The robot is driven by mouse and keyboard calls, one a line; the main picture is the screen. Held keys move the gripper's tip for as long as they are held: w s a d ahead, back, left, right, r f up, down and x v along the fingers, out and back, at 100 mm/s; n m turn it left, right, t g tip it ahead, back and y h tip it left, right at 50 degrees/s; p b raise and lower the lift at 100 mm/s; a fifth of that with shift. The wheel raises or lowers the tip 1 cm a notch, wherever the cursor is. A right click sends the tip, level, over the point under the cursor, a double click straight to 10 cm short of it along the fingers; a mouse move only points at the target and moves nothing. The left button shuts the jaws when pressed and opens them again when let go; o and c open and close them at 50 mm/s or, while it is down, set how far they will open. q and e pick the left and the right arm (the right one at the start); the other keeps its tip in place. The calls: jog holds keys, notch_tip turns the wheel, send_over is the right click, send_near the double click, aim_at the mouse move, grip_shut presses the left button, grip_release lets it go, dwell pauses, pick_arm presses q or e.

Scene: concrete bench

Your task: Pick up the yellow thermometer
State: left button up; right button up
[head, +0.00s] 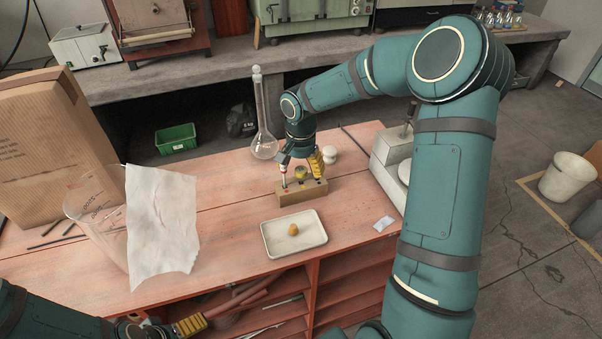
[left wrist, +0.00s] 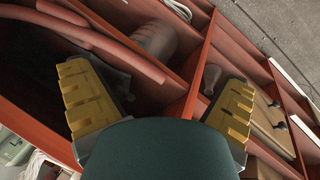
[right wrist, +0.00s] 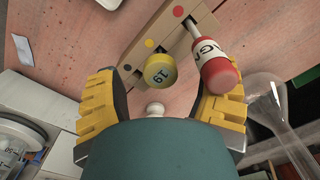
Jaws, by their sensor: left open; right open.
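The yellow thermometer, seen as a round yellow top marked 19 (right wrist: 160,72), stands in a wooden block (head: 302,193) on the red bench. Its yellow top also shows in the head view (head: 300,171). My right gripper (head: 300,163) is open above the block. In the right wrist view the yellow top lies between its fingers (right wrist: 158,88), with no visible grip. A red-handled tool (right wrist: 218,76) stands in the same block, close to one finger. My left gripper (left wrist: 160,98) is open and empty, low by the bench's front shelves.
A white tray (head: 271,246) with a small brown lump is in front of the block. A glass flask (head: 264,145) and a white bottle (head: 330,156) stand behind. A scale (head: 388,165) is to the right. A beaker (head: 93,220), white paper (head: 160,225) and paper bag (head: 50,140) are left.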

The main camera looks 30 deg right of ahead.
jog(key=shift+f, duration=0.95)
jog(key=c, duration=1)
jog(key=shift+o, duration=0.2)
jog(key=shift+r, duration=0.1)
notch_tip(320, 180, up, 10)
jog(key=shift+f+p, duration=0.1)
jog(key=shift+p, duration=0.6)
notch_tip(320, 180, up, 6)
jog(key=p, duration=0.4)
